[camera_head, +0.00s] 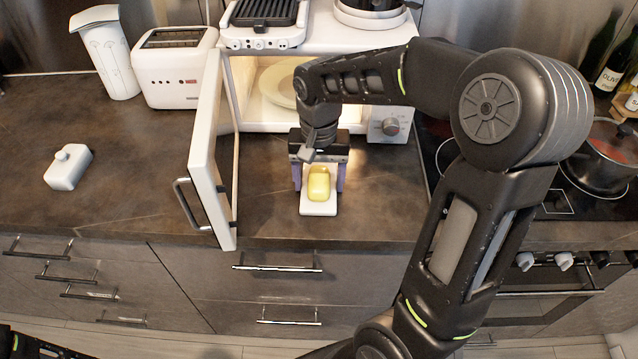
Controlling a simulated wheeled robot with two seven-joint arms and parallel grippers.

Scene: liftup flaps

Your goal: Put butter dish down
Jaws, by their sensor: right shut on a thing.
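The butter dish (318,209) is a white tray with a yellow block of butter (319,184) on it. It is at the counter in front of the open microwave; I cannot tell whether it touches the counter. My right gripper (319,180) comes from above, its two purple fingers shut on the dish, one at each side. A white lid with a knob (68,167) lies apart on the counter at the left. Of my left arm only a dark part shows at the bottom left corner; its gripper is out of view.
The microwave door (212,150) stands open, just left of the dish. A plate (278,86) is inside the microwave. A toaster (172,75) and a white pitcher (104,52) stand at the back left. A pot (604,160) sits on the hob at right. Counter at left is mostly clear.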

